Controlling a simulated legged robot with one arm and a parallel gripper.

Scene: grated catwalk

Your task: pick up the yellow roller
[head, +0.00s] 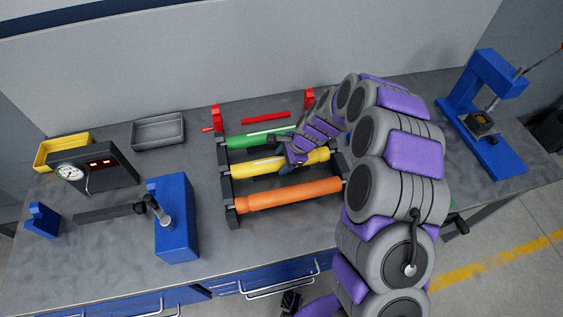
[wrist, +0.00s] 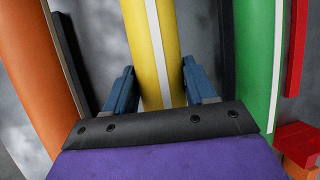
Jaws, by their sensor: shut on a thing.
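The yellow roller (head: 258,166) lies in a dark rack (head: 228,190) on the grey bench, between a green roller (head: 254,139) and an orange roller (head: 290,195). My gripper (head: 293,157) is at the yellow roller's right half in the head view. In the wrist view the yellow roller (wrist: 152,50), with a white stripe, runs between the two blue fingers of my gripper (wrist: 160,88). The fingers are shut on it from both sides. My arm hides the right part of the rack in the head view.
Red clamps (head: 216,118) and a red bar (head: 266,118) are behind the rack. A blue fixture (head: 176,222), a gauge box (head: 95,172) and a grey tray (head: 158,131) stand left. A blue press (head: 490,115) stands at the far right.

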